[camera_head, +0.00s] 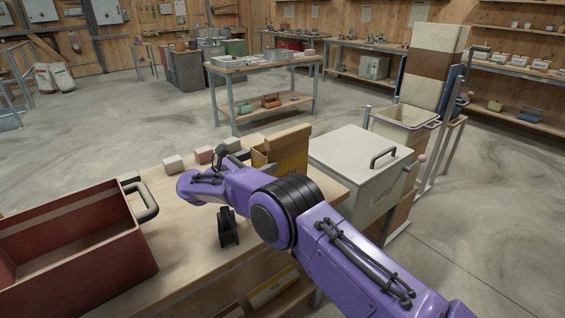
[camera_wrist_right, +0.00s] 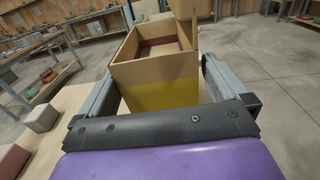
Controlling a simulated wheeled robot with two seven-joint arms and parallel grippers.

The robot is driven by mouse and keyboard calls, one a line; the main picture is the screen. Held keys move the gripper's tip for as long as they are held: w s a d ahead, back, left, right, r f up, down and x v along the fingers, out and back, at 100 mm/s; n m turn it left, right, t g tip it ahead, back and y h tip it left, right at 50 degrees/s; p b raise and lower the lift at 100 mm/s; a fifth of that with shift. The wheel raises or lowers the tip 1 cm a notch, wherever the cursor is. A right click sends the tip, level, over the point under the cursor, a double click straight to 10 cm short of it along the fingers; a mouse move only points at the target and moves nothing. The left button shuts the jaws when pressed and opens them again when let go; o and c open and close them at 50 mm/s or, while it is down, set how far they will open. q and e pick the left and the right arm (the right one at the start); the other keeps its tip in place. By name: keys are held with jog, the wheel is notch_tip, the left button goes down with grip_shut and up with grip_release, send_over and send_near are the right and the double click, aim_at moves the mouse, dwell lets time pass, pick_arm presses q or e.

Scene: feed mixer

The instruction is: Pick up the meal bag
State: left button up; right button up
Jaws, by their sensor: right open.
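An open-topped tan box-shaped bag with a yellow lower part, which looks like the meal bag (camera_head: 284,152), stands upright at the far right end of the wooden table. In the right wrist view the bag (camera_wrist_right: 160,88) fills the space ahead, and its inside looks dark red. My right gripper (camera_head: 250,157) is open at the bag's near side. In the wrist view the fingers of the right gripper (camera_wrist_right: 160,78) lie on either side of the bag, with no clear sign of squeezing. My own forearm hides part of the bag's near side in the head view. My left gripper is out of view.
A red open bin (camera_head: 85,250) with a handle takes up the table's left. Small pale and pinkish blocks (camera_head: 204,154) sit left of the bag. A small black object (camera_head: 228,228) stands on the table. A white lidded box (camera_head: 362,160) stands close right of the bag.

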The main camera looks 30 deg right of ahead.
aim_at(281, 164)
jog(key=d, duration=0.2)
jog(key=d+p, duration=0.1)
jog(key=d, duration=0.1)
jog(key=w+d+p, duration=0.1)
jog(key=shift+d+f, duration=0.25)
jog(key=shift+d, duration=0.15)
jog(key=shift+a, duration=0.2)
jog(key=shift+c, duration=0.9)
jog(key=c, duration=1)
jog(key=shift+w+d+r, duration=0.1)
jog(key=c, duration=0.3)
